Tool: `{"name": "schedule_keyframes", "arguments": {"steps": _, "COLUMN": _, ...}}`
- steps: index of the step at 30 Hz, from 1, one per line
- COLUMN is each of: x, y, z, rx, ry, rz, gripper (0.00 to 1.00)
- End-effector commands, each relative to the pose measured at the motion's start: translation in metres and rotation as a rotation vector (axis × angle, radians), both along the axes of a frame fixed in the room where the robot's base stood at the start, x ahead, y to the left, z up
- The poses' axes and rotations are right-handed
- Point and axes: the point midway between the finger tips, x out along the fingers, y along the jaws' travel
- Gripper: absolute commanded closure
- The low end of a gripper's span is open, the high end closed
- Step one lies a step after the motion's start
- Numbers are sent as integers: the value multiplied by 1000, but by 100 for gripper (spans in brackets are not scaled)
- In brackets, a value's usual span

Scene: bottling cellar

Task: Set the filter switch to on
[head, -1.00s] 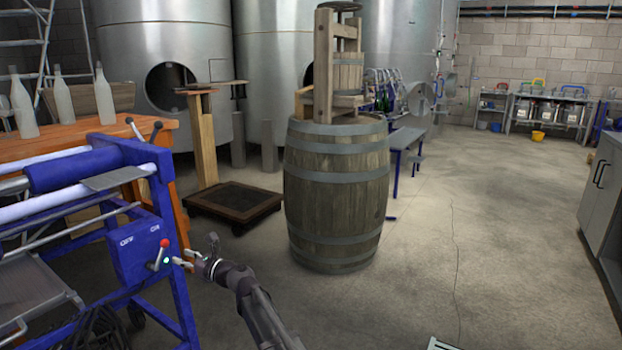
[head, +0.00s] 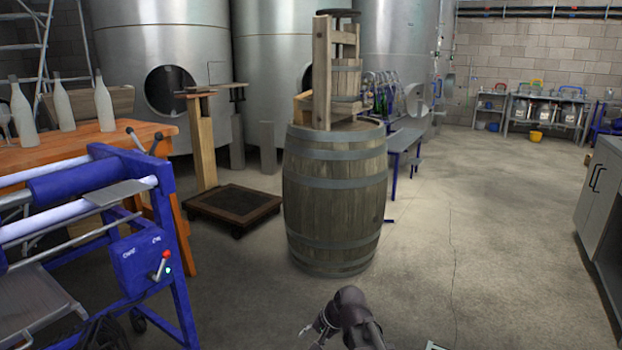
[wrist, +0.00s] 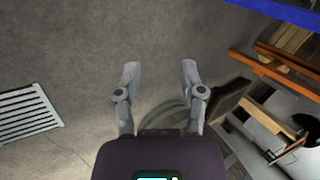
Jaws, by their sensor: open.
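The filter switch (head: 161,265) is a lever with a red tip on the front of a blue box (head: 130,270). The box is on the blue filter frame at the left of the head view and carries small OFF and ON labels. The lever tilts up and to the right, towards the ON label, and a small light glows beside it. My gripper (head: 317,330) is at the bottom middle of the head view, well right of the switch and apart from it. In the wrist view my gripper (wrist: 160,78) is open and empty above bare floor; the switch is not visible there.
A wooden barrel (head: 335,220) bearing a press stands behind my gripper. A low dark platform scale (head: 235,207) is left of it. An orange table (head: 110,140) with bottles is behind the filter frame.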

Motion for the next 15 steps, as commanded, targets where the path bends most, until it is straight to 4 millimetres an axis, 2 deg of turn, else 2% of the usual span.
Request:
{"name": "schedule_keyframes", "arguments": {"steps": 1, "x": -14, "y": -23, "z": -1, "rx": -68, "ry": -5, "rz": 35, "gripper": 48}}
{"name": "schedule_keyframes", "arguments": {"steps": 6, "x": -43, "y": -82, "z": -9, "rx": -263, "ry": 5, "rz": 158, "gripper": 48}}
{"name": "schedule_keyframes", "arguments": {"steps": 15, "x": -80, "y": -146, "z": -10, "rx": -462, "ry": 61, "rz": 293, "gripper": 48}}
